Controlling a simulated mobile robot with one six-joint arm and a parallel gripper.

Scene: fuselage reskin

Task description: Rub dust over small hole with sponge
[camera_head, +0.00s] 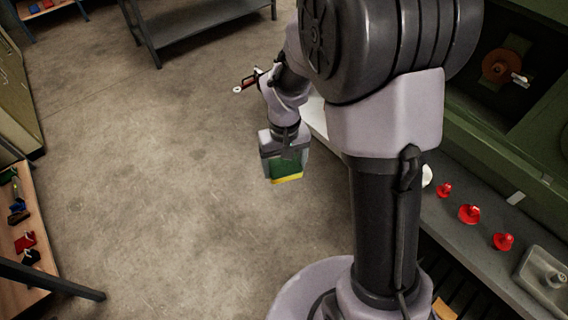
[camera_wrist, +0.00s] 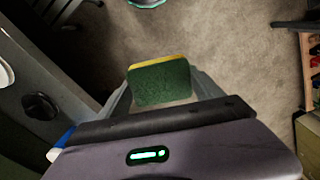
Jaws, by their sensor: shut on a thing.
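My gripper (camera_head: 286,166) is shut on a sponge (camera_head: 287,165) with a green face and a yellow edge. It holds the sponge out over open floor, left of my arm's column in the head view. In the wrist view the sponge (camera_wrist: 160,83) sits between the two fingers of my gripper (camera_wrist: 163,88), its green side toward the camera. A green fuselage panel (camera_head: 470,140) with a dark opening stands at the right of the head view. I cannot make out dust or clearly pick out the small hole.
A grey bench (camera_head: 450,225) below the panel carries several red knobbed pieces (camera_head: 469,213) and a grey tray (camera_head: 545,277). An orange-brown disc (camera_head: 501,67) shows in the opening. A wooden tool shelf (camera_head: 30,250) stands at the left. The floor (camera_head: 170,180) between is clear.

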